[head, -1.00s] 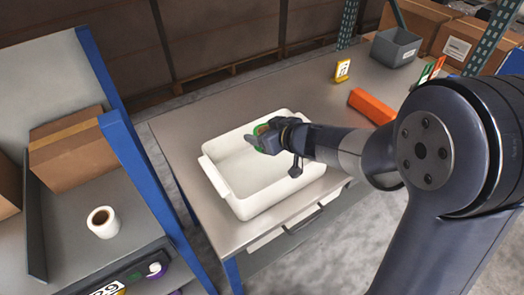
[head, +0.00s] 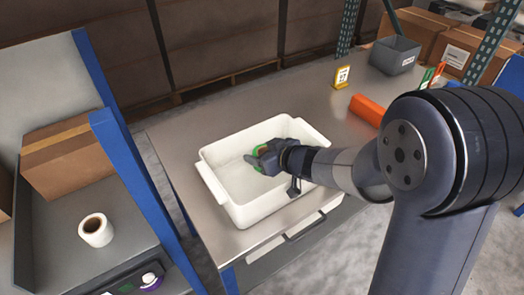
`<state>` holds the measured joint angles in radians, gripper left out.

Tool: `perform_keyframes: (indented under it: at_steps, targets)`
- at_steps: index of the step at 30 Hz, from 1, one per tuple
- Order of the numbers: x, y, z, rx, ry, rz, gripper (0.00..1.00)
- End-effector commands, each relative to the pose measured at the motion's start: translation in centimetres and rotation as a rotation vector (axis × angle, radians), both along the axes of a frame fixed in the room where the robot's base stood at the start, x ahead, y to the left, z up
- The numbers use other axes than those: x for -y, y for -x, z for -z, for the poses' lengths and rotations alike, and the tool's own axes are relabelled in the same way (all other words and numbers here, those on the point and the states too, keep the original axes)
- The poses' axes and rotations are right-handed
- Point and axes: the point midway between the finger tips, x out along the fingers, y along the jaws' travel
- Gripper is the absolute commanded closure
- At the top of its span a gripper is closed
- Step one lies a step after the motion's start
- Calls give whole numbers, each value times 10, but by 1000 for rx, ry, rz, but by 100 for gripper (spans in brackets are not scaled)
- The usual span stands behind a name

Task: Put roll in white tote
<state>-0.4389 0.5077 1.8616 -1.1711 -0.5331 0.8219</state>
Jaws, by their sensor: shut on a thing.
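The white tote (head: 213,183) stands on the grey bench, open side up, and looks empty inside. My gripper (head: 259,160) is over the tote's inside, reaching in from the right. It is shut on a small green-rimmed round thing (head: 261,149), seemingly a roll, which is mostly hidden by the fingers. I cannot tell whether it touches the tote's floor. Another roll, a white one (head: 97,231) with a brown core, stands on the shelf at the left, apart from my gripper.
A blue post (head: 140,180) rises between the left shelf and the bench. A cardboard box (head: 65,160) sits on that shelf. The bench (head: 200,125) behind the tote is clear.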

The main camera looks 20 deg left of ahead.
Motion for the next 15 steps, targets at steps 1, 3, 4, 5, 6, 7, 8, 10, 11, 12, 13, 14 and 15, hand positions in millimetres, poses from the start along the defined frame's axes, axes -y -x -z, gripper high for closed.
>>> perform_keyframes:
  at_steps: [1,3,4,5,6,7,8,10,11,12,13,14,15]
  targets:
    - [0,0,2,0,0,0,65]
    - [0,0,3,1,0,0,65]
    - [0,0,3,1,0,0,65]
    - [0,0,2,1,0,0,65]
    - [0,0,3,1,0,0,37]
    - [0,0,3,1,0,0,34]
    - [0,0,3,1,0,0,32]
    - [0,0,3,1,0,0,26]
    - [0,0,3,1,0,0,24]
    - [0,0,3,1,0,0,20]
    - [0,0,3,1,0,0,18]
    - [0,0,3,1,0,0,17]
    - [0,0,3,1,0,0,17]
